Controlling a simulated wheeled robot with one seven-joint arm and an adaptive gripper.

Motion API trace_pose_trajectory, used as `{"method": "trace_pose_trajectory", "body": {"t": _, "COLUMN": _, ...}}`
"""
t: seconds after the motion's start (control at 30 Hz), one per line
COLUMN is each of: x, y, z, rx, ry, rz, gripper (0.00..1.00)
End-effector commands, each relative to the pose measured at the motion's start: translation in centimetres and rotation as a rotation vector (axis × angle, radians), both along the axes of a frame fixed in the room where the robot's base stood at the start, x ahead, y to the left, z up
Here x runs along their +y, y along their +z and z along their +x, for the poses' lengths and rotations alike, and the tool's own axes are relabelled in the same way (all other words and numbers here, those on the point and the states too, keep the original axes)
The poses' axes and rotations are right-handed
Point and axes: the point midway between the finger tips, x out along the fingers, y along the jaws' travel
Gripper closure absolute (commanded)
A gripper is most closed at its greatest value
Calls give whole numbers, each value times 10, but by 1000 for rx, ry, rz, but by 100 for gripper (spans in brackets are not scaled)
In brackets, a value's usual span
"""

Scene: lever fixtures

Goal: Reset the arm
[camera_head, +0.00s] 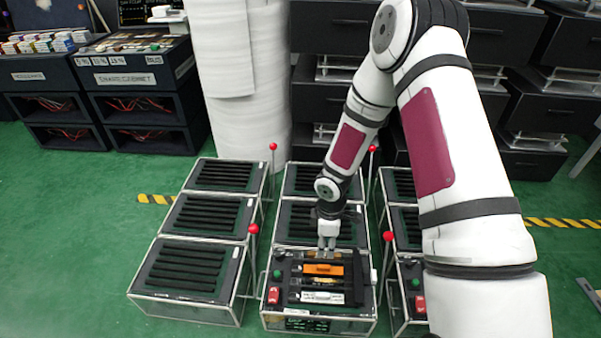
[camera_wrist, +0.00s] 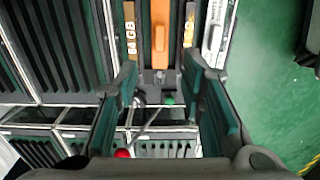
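My arm reaches down from the upper right in the head view. My gripper (camera_head: 328,247) hangs just above the far edge of the front middle fixture (camera_head: 318,325). In the wrist view my gripper (camera_wrist: 163,90) has its two green-padded fingers apart, with nothing held between them. The orange bar (camera_head: 323,269) lies across that fixture and also shows in the wrist view (camera_wrist: 160,35), beyond the fingertips. A white labelled bar (camera_head: 322,297) lies nearer the front. I cannot tell whether a finger touches the fixture.
Several clear-framed fixtures with black slotted tops, such as the front left one (camera_head: 187,270), stand in rows on the green floor (camera_head: 80,240). Thin levers with red balls (camera_head: 253,229) rise beside them. Black shelves and a white roll (camera_head: 243,80) stand behind. Floor at left is clear.

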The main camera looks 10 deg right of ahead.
Motion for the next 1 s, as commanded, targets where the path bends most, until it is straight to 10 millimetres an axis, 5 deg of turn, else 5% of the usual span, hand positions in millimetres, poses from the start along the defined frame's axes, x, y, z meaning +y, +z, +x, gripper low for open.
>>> {"method": "trace_pose_trajectory", "body": {"t": 0.17, "x": -2, "y": 6, "z": 2, "rx": -5, "ry": -9, "rz": -9, "gripper": 64}}
{"method": "trace_pose_trajectory", "body": {"t": 0.27, "x": -11, "y": 28, "z": 5, "rx": -15, "ry": -44, "rz": -43, "gripper": 64}}
{"method": "trace_pose_trajectory", "body": {"t": 0.47, "x": -39, "y": 112, "z": 4, "rx": -55, "ry": -204, "rz": -157, "gripper": 64}}
{"method": "trace_pose_trajectory", "body": {"t": 0.63, "x": -56, "y": 186, "z": -16, "rx": -86, "ry": -369, "rz": -232, "gripper": 64}}
{"method": "trace_pose_trajectory", "body": {"t": 1.0, "x": -64, "y": 315, "z": -101, "rx": -132, "ry": -746, "rz": -279, "gripper": 64}}
